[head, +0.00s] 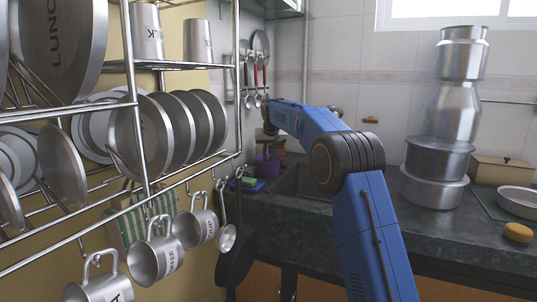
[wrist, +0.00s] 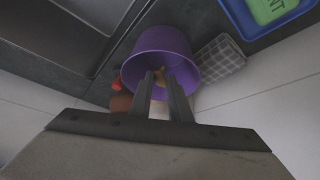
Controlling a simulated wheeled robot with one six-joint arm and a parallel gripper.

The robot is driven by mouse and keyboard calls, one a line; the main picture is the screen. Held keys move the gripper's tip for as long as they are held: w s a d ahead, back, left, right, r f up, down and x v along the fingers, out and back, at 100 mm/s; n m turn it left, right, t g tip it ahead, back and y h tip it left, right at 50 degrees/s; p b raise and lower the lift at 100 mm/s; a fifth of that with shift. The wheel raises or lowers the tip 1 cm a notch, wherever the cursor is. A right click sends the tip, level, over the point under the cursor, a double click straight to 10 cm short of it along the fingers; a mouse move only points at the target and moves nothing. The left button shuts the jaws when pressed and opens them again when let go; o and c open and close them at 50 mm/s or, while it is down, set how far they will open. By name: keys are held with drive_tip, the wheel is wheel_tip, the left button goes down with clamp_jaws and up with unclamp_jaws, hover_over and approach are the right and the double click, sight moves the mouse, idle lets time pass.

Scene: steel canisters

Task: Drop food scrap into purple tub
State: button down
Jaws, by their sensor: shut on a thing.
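The purple tub (wrist: 150,42) is in the wrist view, its open mouth facing the camera. In the head view, part of the tub (head: 262,164) shows small at the far end of the counter, beyond the sink. My gripper (wrist: 160,80) is over the tub's mouth, with its two fingers shut on a small orange-brown food scrap (wrist: 159,77). The scrap shows between the fingertips against the tub's inside. How far it is above the tub's floor I cannot tell. In the head view the scrap is too small or hidden to make out.
A sink (wrist: 62,35) lies beside the tub. A checked cloth or sponge (wrist: 219,60) and a blue tray (wrist: 255,22) with a green item are at its other side. A rack of steel plates and mugs (head: 155,257) stands left; stacked steel canisters (head: 436,165) stand right.

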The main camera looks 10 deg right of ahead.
sight(268, 159)
drive_tip(key=c, duration=1.6)
unclamp_jaws()
drive_tip(key=shift+o, duration=0.2)
drive_tip(key=shift+r, duration=0.1)
wheel_tip(268, 159, up, 6)
drive_tip(key=shift+r, duration=0.4)
